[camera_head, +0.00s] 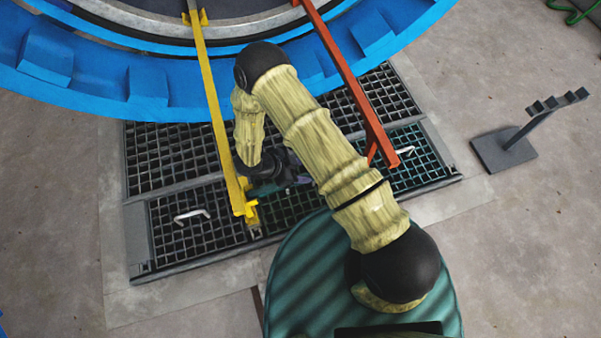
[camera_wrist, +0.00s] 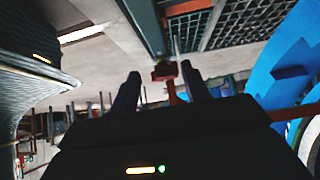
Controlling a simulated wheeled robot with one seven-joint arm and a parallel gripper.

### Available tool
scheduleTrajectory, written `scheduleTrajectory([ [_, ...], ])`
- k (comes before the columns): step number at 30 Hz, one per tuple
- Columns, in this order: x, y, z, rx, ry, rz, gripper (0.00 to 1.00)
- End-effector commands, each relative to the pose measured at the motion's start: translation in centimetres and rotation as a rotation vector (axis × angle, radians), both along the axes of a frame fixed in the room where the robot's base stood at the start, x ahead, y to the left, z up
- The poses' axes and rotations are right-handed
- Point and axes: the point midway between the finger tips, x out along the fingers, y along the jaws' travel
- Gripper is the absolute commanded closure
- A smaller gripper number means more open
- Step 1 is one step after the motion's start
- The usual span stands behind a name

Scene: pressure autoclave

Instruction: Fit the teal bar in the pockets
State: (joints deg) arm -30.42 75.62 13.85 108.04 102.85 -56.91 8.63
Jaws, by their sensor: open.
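A short teal piece (camera_head: 264,189), which looks like part of the teal bar, shows beside the lower end of the yellow rail (camera_head: 215,110), close to my gripper (camera_head: 300,180). My arm covers much of this area, so I cannot tell how far the piece extends or whether it sits in a pocket. The red rail (camera_head: 345,85) ends at the right over the grating. In the wrist view my gripper (camera_wrist: 160,88) has its two dark fingers apart with no bar between them. A red bracket (camera_wrist: 165,71) shows beyond the fingertips.
The large blue ring (camera_head: 95,85) fills the back; its side shows in the wrist view (camera_wrist: 285,75). Grating panels (camera_head: 165,160) with white handles lie below the rails. A dark stand (camera_head: 505,150) with an empty notched top is at the right.

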Motion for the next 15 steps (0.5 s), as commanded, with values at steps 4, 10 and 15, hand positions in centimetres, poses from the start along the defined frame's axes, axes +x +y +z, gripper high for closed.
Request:
scheduleTrajectory([
  [4, 0.0, 0.0, 3.3, -0.001, -0.001, -0.001, 0.53],
  [10, 0.0, 0.0, 4.8, -0.002, -0.001, 0.0, 0.53],
  [15, 0.0, 0.0, 4.8, -0.002, -0.001, 0.0, 0.53],
])
